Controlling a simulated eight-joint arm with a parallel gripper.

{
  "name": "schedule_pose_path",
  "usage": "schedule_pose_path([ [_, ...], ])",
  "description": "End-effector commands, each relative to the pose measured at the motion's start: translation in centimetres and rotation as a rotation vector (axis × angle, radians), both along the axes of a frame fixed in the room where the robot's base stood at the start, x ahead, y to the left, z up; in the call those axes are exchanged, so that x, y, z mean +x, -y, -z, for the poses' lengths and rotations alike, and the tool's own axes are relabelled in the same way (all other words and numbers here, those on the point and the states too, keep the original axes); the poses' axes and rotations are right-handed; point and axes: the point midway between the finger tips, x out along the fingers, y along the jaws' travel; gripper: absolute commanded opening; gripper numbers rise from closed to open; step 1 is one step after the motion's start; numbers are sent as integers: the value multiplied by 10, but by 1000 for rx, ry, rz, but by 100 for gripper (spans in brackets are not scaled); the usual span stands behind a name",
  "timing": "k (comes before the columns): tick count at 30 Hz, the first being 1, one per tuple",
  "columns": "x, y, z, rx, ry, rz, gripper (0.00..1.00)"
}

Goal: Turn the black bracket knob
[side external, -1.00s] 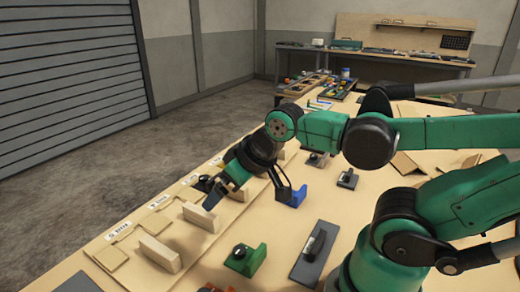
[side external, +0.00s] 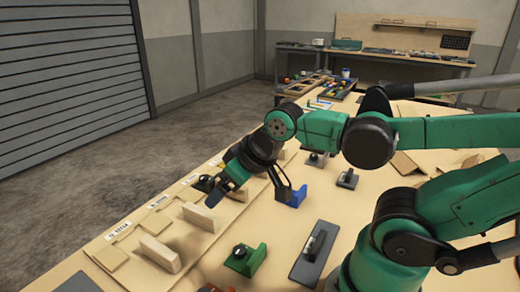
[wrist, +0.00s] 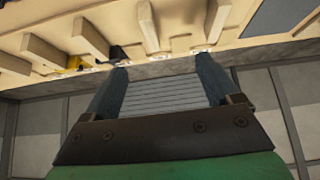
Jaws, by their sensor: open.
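Several bracket-mounted knobs stand on the table, and I cannot tell for certain which is the black bracket knob. A dark knob-like part (side external: 204,183) shows just behind my gripper (side external: 214,196), partly hidden. A black part also shows beside the left finger in the wrist view (wrist: 117,53), near a small yellow piece (wrist: 75,64). A black knob sits on a green bracket (side external: 255,262) nearer the camera, and a blue bracket (side external: 297,196) stands right of my gripper. My gripper in the wrist view (wrist: 160,72) has its fingers apart with nothing between them, above the table's far-left edge.
Upright wooden blocks (side external: 158,252) line the left side of the table, with another (side external: 202,217) close under my gripper. A grey plate with a dark handle (side external: 315,254) lies to the right. A small dark fixture (side external: 347,178) stands farther back. Bare tabletop lies between them.

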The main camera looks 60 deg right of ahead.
Motion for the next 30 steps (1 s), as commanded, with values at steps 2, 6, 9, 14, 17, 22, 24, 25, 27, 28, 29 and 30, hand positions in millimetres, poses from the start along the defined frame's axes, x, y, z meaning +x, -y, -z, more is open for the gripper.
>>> schedule_pose_path([
  [2, 4, 1, -4, -9, -10, -8, 57],
  [6, 23, 9, -18, -59, -64, -58, 47],
  [9, 46, 19, -30, -110, -128, -121, 47],
  [14, 87, 38, -37, -178, -238, -239, 47],
  [17, 112, 53, -34, -210, -305, -316, 47],
  [22, 151, 80, -15, -243, -413, -457, 47],
  [24, 164, 91, -2, -250, -455, -518, 47],
  [25, 169, 96, 4, -252, -471, -544, 47],
  [27, 177, 107, 18, -253, -507, -601, 47],
  [28, 181, 111, 24, -252, -519, -623, 47],
  [29, 183, 115, 29, -251, -532, -645, 47],
  [30, 186, 120, 36, -250, -546, -670, 47],
])
